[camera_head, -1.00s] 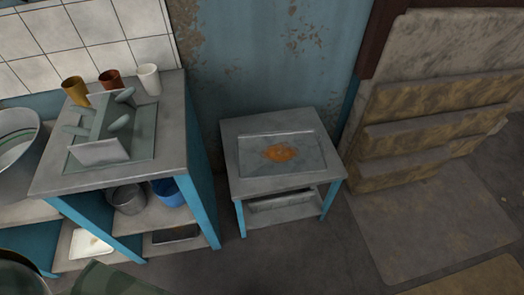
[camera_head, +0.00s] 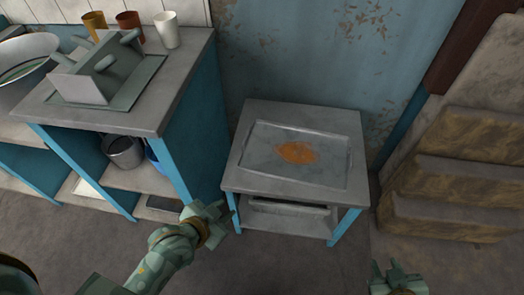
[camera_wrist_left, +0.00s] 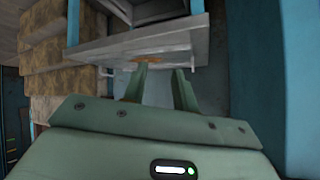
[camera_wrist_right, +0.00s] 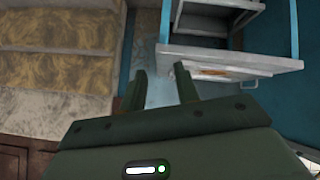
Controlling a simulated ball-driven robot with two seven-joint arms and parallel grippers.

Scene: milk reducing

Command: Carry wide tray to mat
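The wide tray (camera_head: 330,172) is a flat grey tray with a low rim and an orange patch in its middle. It lies on the small table (camera_head: 355,115); the patch also shows edge-on in both wrist views. A grey-green mat (camera_head: 142,88) lies on the left counter, with a grey-green pegged rack (camera_head: 92,80) standing on it. My left gripper (camera_head: 216,214) is open and empty, in front of the table's left front corner. My right gripper (camera_head: 396,268) is open and empty, low in front of the table's right side. Both are apart from the tray.
Three cups, ochre (camera_head: 95,23), brown (camera_head: 129,21) and white (camera_head: 167,29), stand behind the rack. A large bowl (camera_head: 25,58) is at the far left. Stone-like steps (camera_head: 460,180) rise right of the table. The floor in front of the table is clear.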

